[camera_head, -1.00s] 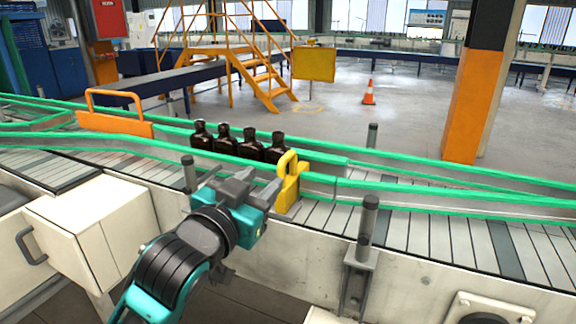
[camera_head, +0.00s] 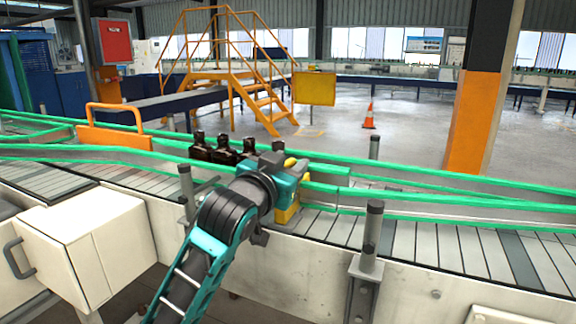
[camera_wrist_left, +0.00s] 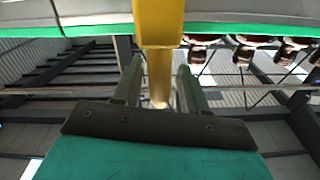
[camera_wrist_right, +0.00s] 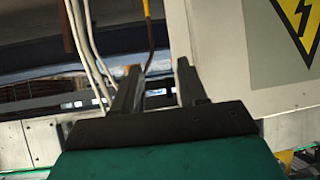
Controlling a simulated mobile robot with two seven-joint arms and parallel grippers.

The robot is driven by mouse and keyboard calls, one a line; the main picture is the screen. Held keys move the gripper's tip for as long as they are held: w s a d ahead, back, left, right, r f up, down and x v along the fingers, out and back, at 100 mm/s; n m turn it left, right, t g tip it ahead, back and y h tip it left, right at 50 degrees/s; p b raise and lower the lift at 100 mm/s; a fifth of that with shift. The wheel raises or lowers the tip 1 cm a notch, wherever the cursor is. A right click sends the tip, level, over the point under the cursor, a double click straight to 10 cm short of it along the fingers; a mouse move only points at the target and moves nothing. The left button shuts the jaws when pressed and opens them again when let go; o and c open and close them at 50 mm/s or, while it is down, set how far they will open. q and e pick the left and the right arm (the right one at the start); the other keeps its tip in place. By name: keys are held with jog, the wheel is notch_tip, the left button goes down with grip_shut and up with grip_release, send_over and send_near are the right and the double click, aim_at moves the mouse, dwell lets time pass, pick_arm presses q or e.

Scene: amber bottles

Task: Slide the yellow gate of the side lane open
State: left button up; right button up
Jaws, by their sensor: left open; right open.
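The yellow gate (camera_head: 287,214) stands across the side lane, and my left gripper (camera_head: 280,158) hides most of it in the head view. In the left wrist view the gate's yellow handle (camera_wrist_left: 160,70) lies between the two spread fingers of that gripper (camera_wrist_left: 158,88). The fingers are open on either side of the handle; I cannot tell whether they touch it. Dark amber bottles (camera_head: 222,154) stand in a row in the lane just left of the gate, and they also show in the left wrist view (camera_wrist_left: 243,52). My right gripper (camera_wrist_right: 157,85) is open and empty.
An orange gate (camera_head: 114,137) stands farther left along the conveyor. Green guide rails (camera_head: 420,182) line the lanes. Grey posts (camera_head: 371,240) rise at the near edge. The conveyor right of the yellow gate is clear. A cabinet with a warning sign (camera_wrist_right: 300,22) is near my right gripper.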

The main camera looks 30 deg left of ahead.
pick_arm(q)
grip_shut()
dwell(0.4)
